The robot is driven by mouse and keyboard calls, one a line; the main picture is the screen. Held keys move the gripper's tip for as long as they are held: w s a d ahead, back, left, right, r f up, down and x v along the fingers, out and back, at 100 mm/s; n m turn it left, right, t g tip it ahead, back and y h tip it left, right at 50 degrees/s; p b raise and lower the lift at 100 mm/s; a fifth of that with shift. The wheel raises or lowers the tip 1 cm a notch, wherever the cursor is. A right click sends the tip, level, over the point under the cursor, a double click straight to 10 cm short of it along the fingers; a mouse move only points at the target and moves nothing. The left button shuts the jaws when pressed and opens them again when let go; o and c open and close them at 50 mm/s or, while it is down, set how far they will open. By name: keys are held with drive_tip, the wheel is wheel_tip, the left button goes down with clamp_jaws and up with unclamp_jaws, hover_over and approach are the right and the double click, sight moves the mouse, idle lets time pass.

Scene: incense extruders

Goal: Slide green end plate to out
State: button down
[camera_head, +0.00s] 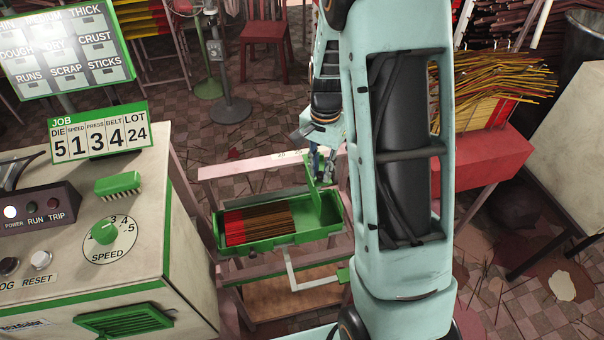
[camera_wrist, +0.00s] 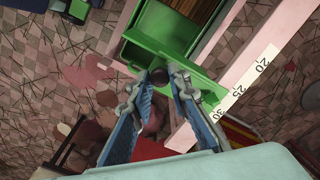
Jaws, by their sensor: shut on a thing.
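The green end plate (camera_head: 312,178) stands upright at the right part of the green tray (camera_head: 333,212) in the head view. My gripper (camera_head: 322,160) is at the plate's upper edge. Its blue fingers (camera_wrist: 160,84) are closed around the knob area in the wrist view. The exact contact is partly hidden by the fingers. Brown sticks with red ends (camera_head: 265,224) lie in the left part of the tray.
A pink rail (camera_head: 255,164) with a number scale (camera_wrist: 245,85) runs beside the tray. The cream control box (camera_head: 110,240) stands at the left. A red bin (camera_head: 490,165) with incense bundles stands at the right. My arm hides part of the space right of the tray.

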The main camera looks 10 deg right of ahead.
drive_tip(key=d, duration=0.9)
drive_tip(key=shift+d+b, duration=0.4)
drive_tip(key=shift+b, duration=0.05)
drive_tip(key=shift+r, duration=0.1)
drive_tip(key=c, duration=1.8)
unclamp_jaws()
wheel_tip(320, 180, up, 12)
drive_tip(key=shift+a, duration=0.15)
